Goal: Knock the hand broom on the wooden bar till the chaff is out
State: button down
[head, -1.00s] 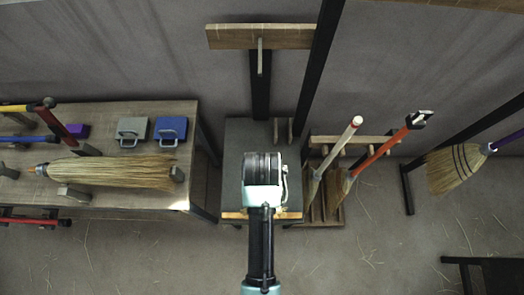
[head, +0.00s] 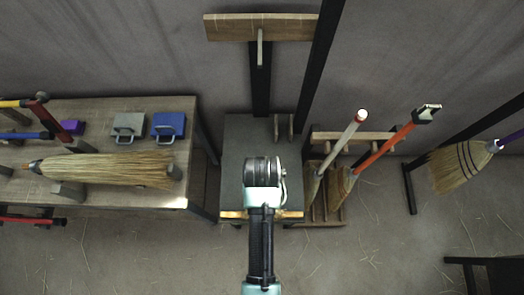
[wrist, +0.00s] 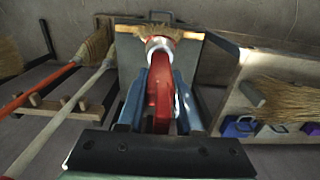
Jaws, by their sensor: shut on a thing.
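My gripper (wrist: 160,105) is shut on the red handle of the hand broom (wrist: 160,88). In the wrist view the broom has a pale collar and straw bristles at the top. The bristles overlap the wooden bar (wrist: 190,34); I cannot tell whether they touch it. In the head view the bar (head: 232,214) is a tan strip along the near edge of a dark grey stand. My wrist covers the held broom and fingertips there. Chaff in the bristles is too small to tell.
A bench (head: 100,202) on the left carries a large straw broom (head: 115,168) and grey and blue blocks (head: 168,125). A rack on the right holds two long-handled brooms (head: 340,155). A tall dark post (head: 320,65) rises behind the stand. Loose straw lies on the floor.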

notch_tip(320, 180, up, 3)
jog(key=p, duration=0.2)
jog(key=shift+f+p, duration=0.2)
jog(key=shift+p, duration=0.2)
jog(key=shift+r, duration=1.25)
jog(key=shift+w+f, duration=0.1)
jog(key=shift+w, duration=0.25)
